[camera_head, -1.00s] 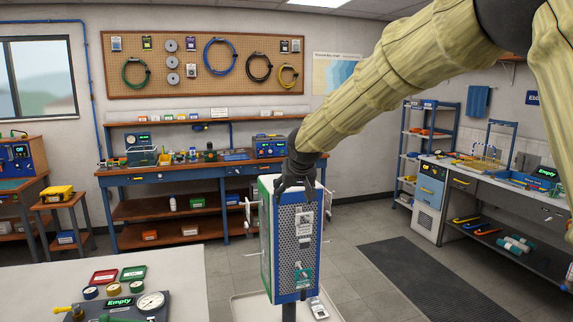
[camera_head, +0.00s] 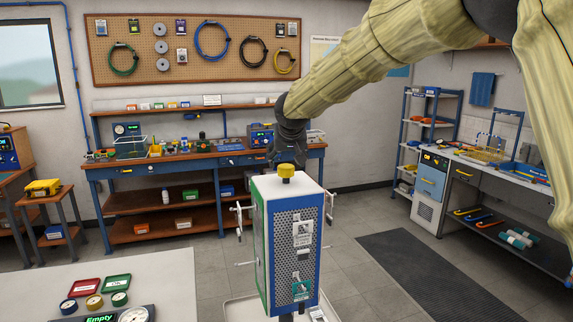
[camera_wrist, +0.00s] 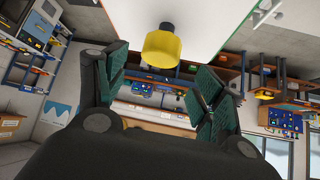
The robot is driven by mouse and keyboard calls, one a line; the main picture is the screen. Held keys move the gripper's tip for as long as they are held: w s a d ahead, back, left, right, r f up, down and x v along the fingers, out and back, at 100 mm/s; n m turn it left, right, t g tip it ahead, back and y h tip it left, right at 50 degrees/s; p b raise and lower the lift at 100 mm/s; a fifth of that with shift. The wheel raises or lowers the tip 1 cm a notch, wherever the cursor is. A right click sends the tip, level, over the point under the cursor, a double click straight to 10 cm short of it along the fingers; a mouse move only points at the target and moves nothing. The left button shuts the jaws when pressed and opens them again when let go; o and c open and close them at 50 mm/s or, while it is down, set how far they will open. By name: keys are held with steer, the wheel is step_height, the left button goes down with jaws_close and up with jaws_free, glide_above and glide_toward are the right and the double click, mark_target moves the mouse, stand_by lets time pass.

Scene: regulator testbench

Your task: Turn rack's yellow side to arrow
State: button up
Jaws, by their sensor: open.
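The rack (camera_head: 297,240) is an upright box with perforated panels on a post. A blue-edged side faces me and a green-edged side (camera_head: 259,235) shows narrowly at the left. I see no yellow side and no arrow. A yellow knob (camera_head: 286,170) stands on its white top (camera_head: 285,186). My gripper (camera_head: 287,152) is at the far side of the knob, partly hidden by it. In the wrist view my gripper (camera_wrist: 163,68) is open and empty, with the knob (camera_wrist: 162,48) ahead between its fingertips; I cannot tell whether they touch.
White handles (camera_head: 329,206) stick out from the rack's sides. A pale table (camera_head: 150,275) with gauges stands at the front left. A workbench (camera_head: 210,160) runs along the back wall. Open floor with a dark mat (camera_head: 430,270) lies to the right.

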mark_target(287, 166)
steer(key=shift+p+x, duration=0.85)
steer(key=shift+x, duration=2.15)
steer(key=shift+d, duration=0.1)
steer(key=c, duration=1.4)
steer(key=shift+c, duration=0.2)
